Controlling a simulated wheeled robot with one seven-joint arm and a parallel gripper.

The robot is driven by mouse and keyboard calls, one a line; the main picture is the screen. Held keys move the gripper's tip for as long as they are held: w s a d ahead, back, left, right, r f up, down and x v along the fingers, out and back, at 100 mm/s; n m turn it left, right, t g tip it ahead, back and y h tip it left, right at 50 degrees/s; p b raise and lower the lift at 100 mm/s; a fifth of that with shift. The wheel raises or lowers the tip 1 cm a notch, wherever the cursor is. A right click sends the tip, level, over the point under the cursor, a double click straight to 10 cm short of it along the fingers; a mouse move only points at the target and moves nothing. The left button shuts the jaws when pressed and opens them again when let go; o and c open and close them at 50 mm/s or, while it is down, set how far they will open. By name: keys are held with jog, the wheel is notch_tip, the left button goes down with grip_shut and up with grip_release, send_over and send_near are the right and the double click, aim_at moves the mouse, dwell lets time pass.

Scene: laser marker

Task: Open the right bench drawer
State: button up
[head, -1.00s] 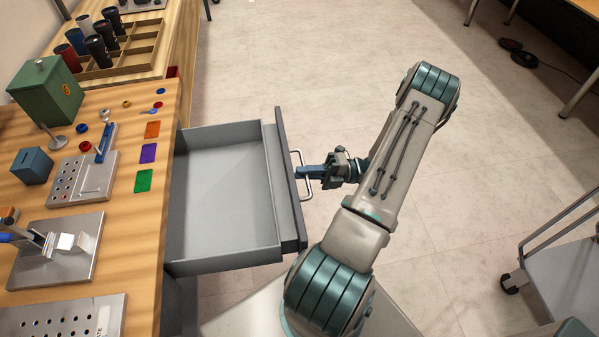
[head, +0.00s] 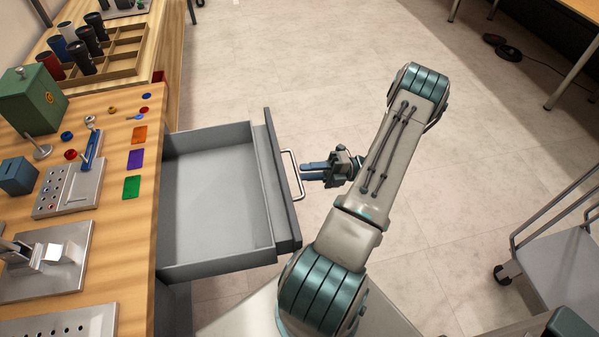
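The right bench drawer (head: 218,268) is pulled far out from the bench in the head view, and its grey inside is empty. Its metal bar handle (head: 299,190) stands on the drawer front (head: 281,190). My gripper (head: 304,171) is just right of the handle, with its blue fingertips pointing at it. A very small gap seems to lie between the tips and the bar. The two fingers look slightly apart with nothing between them. Part of the lower finger is hidden from above.
The wooden bench top (head: 135,215) on the left holds fixtures, coloured plates and a green box (head: 30,102). A grey cart (head: 555,265) stands at the right. The floor (head: 300,80) beyond my arm is clear.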

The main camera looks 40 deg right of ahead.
jog(key=b+v, duration=0.1)
jog(key=v, duration=0.9)
jog(key=shift+s+d, duration=0.2)
jog(key=shift+d, duration=0.15)
jog(key=w+a+r+n+g+h, duration=0.2)
jog(key=a+r+n+g, duration=0.1)
jog(key=a+r+n, duration=0.2)
jog(key=w+a+r+n+g+h+p, duration=0.1)
jog(key=w+a+r+n+g+h, duration=0.1)
jog(key=a+r+n+g+h, duration=0.1)
jog(key=w+a+r+n+g+h+p, duration=0.1)
jog(key=w+a+r+n+g+h, duration=0.1)
jog(key=a+r+n+g, duration=0.3)
jog(key=shift+a+r+n+h, duration=0.25)
jog(key=shift+a+r+n, duration=0.45)
jog(key=shift+a+n, duration=0.35)
jog(key=shift+a+r+n+h, duration=0.25)
jog(key=shift+a+r+n, duration=0.45)
jog(key=shift+n, duration=0.55)
jog(key=s+a+r+n+t+h+p, duration=0.1)
jog(key=a+r+n+h, duration=0.4)
jog(key=n, duration=0.6)
jog(key=s+a+r+n+t+h+p, duration=0.2)
jog(key=s+a+r+n+t+h, duration=0.2)
jog(key=a+n, duration=0.5)
notch_tip(320, 180, up, 3)
jog(key=s+n+h, duration=0.1)
jog(key=s+n, duration=0.1)
jog(key=n, duration=0.1)
jog(key=shift+r, duration=0.2)
